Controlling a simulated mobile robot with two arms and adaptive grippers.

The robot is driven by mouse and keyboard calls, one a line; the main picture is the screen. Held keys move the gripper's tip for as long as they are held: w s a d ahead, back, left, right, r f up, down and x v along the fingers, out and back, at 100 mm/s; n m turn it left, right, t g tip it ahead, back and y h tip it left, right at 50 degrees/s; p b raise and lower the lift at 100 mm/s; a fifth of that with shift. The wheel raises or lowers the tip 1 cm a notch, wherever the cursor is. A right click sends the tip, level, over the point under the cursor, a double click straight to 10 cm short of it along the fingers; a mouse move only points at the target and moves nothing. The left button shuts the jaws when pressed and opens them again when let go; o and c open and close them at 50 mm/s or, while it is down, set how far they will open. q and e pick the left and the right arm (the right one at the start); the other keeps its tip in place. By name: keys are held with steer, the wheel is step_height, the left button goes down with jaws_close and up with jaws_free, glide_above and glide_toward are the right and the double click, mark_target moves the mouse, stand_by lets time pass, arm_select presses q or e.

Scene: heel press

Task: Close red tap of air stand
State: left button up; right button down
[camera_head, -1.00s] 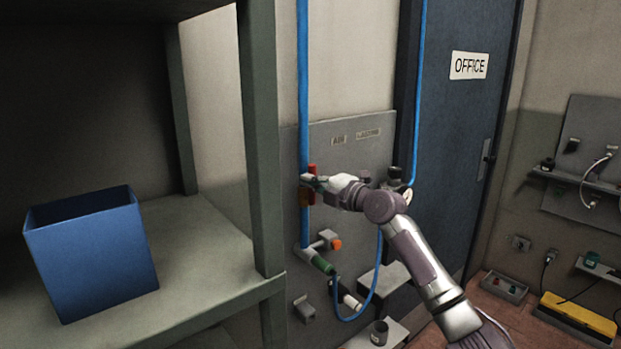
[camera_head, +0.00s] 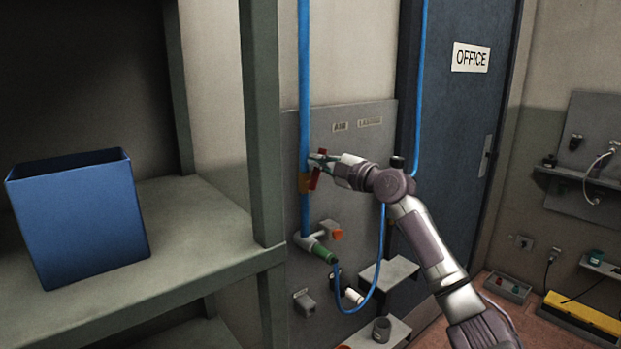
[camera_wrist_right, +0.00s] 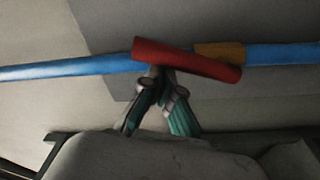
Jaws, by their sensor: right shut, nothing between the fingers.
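The red tap (camera_head: 314,179) is a lever on a brass valve body (camera_head: 305,184) on the vertical blue pipe of the air stand (camera_head: 345,150). Its lever is tilted a little off the pipe's line. In the right wrist view the red lever (camera_wrist_right: 185,59) crosses the pipe at a shallow angle, with the brass body (camera_wrist_right: 220,49) behind it. My right gripper (camera_head: 319,163) is at the lever's upper part. In the wrist view its fingertips (camera_wrist_right: 160,78) are together against the lever's edge, with nothing between them. My left gripper is not in view.
A grey shelf (camera_head: 200,225) with a blue bin (camera_head: 80,215) stands at the left. Below the tap are an orange knob (camera_head: 336,233), a green fitting (camera_head: 324,255) and a looped blue hose (camera_head: 377,285). A dark office door (camera_head: 450,130) is to the right.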

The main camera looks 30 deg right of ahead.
steer(key=d+f+m+t+h+b, duration=0.1)
steer(key=d+f+m+b, duration=0.3)
steer(key=m, duration=1)
steer(key=d+h+b, duration=0.1)
steer(key=d+b, duration=0.1)
steer(key=b, duration=0.1)
steer(key=shift+w+f+b, duration=0.25)
steer(key=shift+f+b, duration=0.1)
steer(key=shift+f, duration=0.15)
